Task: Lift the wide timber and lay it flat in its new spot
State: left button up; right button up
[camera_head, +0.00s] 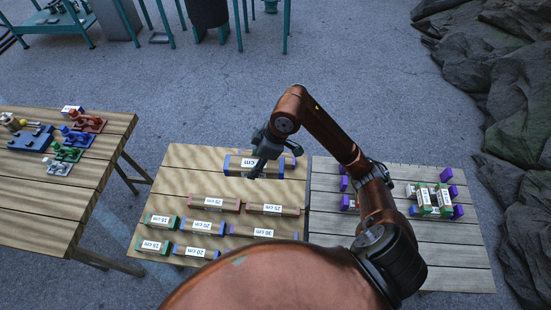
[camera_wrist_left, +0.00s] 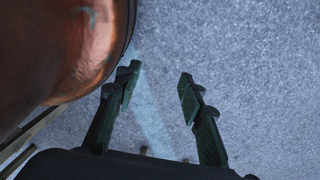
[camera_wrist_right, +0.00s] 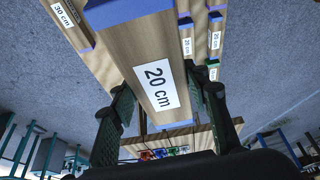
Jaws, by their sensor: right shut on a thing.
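The wide timber (camera_head: 238,165) is a thick wooden block with blue ends, over the far part of the middle table. In the right wrist view the timber (camera_wrist_right: 143,48) fills the centre and its label reads 20 cm. My right gripper (camera_head: 262,158) reaches it from above, its fingers on either side of it, shut on it. Whether the timber touches the table is hard to tell. My left gripper (camera_wrist_left: 158,82) shows only in the left wrist view, open and empty over grey floor.
Several labelled timbers lie in rows on the near part of the middle table (camera_head: 180,180). The grey slatted table (camera_head: 440,255) at right holds a stack of timbers (camera_head: 434,200) with purple blocks. A left table (camera_head: 40,190) holds coloured clamps.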

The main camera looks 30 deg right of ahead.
pick_arm(q)
jog(key=o, duration=0.7)
jog(key=f+b, duration=0.2)
jog(key=s+a+f+b, duration=0.1)
jog(key=shift+s, duration=0.1)
jog(key=shift+c, duration=0.2)
pick_arm(e)
jog(key=shift+m, duration=0.3)
jog(key=w+d+f+b, duration=0.3)
jog(key=w+f, duration=0.1)
jog(key=f, duration=0.7)
jog(key=w+d+f+b, duration=0.3)
jog(key=w+f, duration=0.2)
jog(key=f, duration=0.6)
jog(key=w+d+f+b, duration=0.3)
jog(key=w+f+b, duration=0.1)
jog(key=f, duration=0.7)
jog(key=shift+w+d+f, duration=0.1)
jog(key=shift+w+f, duration=0.15)
jog(key=shift+f, duration=0.45)
pick_arm(q)
notch_tip(320, 180, down, 11)
jog(key=s+g, duration=0.1)
jog(key=s, duration=0.2)
jog(key=shift+r+b, duration=0.15)
jog(key=shift+b, duration=0.25)
pick_arm(e)
jog(key=shift+w+f, duration=0.1)
jog(key=shift+f, duration=1.65)
